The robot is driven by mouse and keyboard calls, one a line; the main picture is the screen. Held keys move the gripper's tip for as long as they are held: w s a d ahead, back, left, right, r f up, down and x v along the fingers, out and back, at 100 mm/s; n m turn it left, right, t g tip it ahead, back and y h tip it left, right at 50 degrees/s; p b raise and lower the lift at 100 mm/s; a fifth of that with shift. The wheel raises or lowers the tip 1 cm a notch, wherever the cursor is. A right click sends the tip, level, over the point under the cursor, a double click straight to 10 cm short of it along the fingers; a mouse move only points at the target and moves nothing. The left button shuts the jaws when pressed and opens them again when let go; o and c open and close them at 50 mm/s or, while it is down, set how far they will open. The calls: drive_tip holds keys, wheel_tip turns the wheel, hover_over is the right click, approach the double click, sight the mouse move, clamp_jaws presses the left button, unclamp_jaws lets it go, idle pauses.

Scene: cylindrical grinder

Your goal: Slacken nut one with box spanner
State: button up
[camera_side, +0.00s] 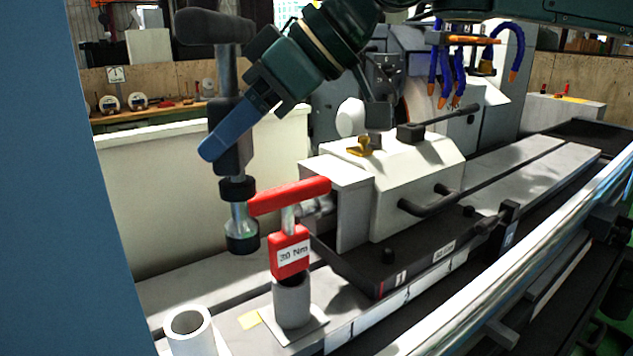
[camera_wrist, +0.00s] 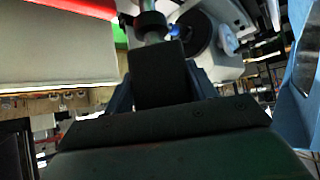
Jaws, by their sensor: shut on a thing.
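My gripper (camera_side: 222,142), with blue fingers, is shut on the dark body of a T-handled box spanner (camera_side: 230,70). The spanner hangs about upright, its black handle at the top and its metal-and-black socket (camera_side: 242,232) at the bottom. The socket shows just left of a red tool marked 30 Nm. In the wrist view the spanner's body (camera_wrist: 158,75) stands between the fingers, with its lower part beyond. I cannot tell which is nut one.
The red 30 Nm tool (camera_side: 291,250) stands in a grey cylindrical holder (camera_side: 293,302). An open white tube (camera_side: 188,324) stands at front left. The white block (camera_side: 400,180) has a black lever and a brass knob. A shiny bar (camera_side: 520,260) runs along the right.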

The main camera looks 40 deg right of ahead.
drive_tip(key=w+d+f+m+t+h, duration=0.1)
drive_tip(key=d+f, duration=0.3)
drive_tip(key=d, duration=0.6)
drive_tip(key=w+d+f+m+h, duration=0.1)
drive_tip(key=d+f, duration=0.3)
drive_tip(key=d, duration=0.6)
drive_tip(key=w+d+f+m+t+h, duration=0.1)
drive_tip(key=d+f+m, duration=0.2)
drive_tip(key=d, duration=0.7)
drive_tip(key=shift+f+t, duration=0.3)
drive_tip(key=shift+f, duration=0.4)
drive_tip(key=m+h, duration=0.1)
drive_tip(key=m+t+h, duration=0.1)
drive_tip(key=m+h, duration=0.1)
drive_tip(key=shift+a+f+m, duration=0.2)
drive_tip(key=shift+f+m, duration=0.1)
drive_tip(key=shift+f, duration=0.1)
drive_tip(key=shift+m+h, duration=0.6)
drive_tip(key=shift+h, duration=0.1)
